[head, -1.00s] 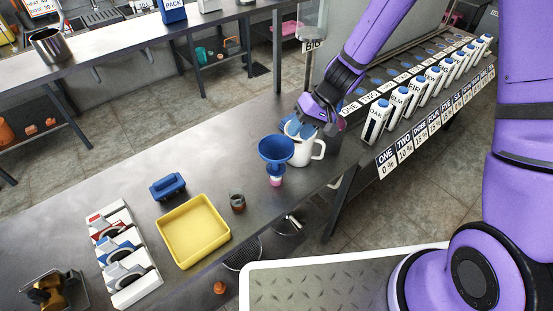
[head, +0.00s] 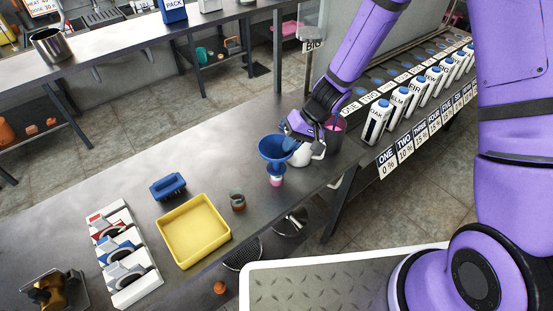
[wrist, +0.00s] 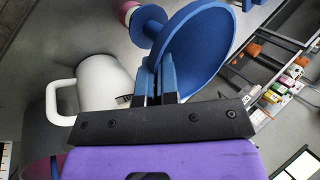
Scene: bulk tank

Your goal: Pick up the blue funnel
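The blue funnel (head: 275,148) stands upright, wide mouth up, on a small pink-and-white piece (head: 276,182) on the steel counter. My gripper (head: 288,136) is at the funnel's right rim in the head view. In the wrist view, my gripper's two blue fingers (wrist: 157,72) are close together at the near edge of the funnel (wrist: 198,48). They look shut on its rim, though matching blue makes the exact contact hard to see. The funnel does not look lifted.
A row of labelled cartons (head: 376,122) is at right.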

